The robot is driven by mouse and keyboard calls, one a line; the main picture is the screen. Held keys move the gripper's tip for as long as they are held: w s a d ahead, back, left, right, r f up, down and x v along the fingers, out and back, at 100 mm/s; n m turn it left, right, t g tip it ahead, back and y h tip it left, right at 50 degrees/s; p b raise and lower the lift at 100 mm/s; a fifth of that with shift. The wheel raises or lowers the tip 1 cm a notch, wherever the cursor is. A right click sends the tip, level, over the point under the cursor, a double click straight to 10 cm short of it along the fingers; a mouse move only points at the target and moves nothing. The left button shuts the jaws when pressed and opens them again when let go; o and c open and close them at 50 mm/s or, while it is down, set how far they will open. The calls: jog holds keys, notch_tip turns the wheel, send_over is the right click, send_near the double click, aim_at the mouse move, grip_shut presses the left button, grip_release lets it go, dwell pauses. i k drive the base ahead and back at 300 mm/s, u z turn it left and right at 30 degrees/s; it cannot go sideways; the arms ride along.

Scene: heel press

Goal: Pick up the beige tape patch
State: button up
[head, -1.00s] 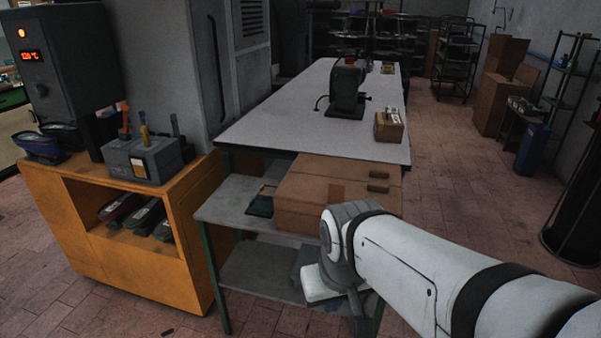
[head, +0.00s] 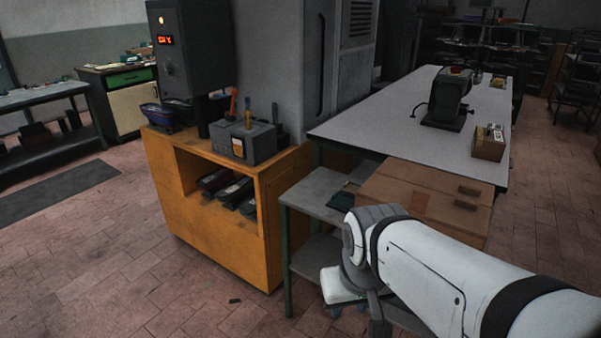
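I cannot make out a beige tape patch for certain in the head view. A small pale patch (head: 238,147) shows on the front of the grey tool holder (head: 255,150), but I cannot tell whether it is tape or a label. My arm reaches in from the lower right. My gripper (head: 378,318) is at its lower end near the bottom edge, partly hidden by my own arm; its fingertips are not clear. It is well apart from the orange cabinet and tool holder.
The orange cabinet (head: 215,240) carries a dark heated press (head: 190,60) and holds dark shoes (head: 232,188). A small dark piece (head: 235,301) lies on the floor. Floor at left is open.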

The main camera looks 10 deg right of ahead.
aim_at(351, 189)
jog(key=u, duration=1.3)
jog(key=i, duration=2.25)
jog(key=z, duration=3.05)
jog(key=i, duration=1)
jog(key=z, duration=0.1)
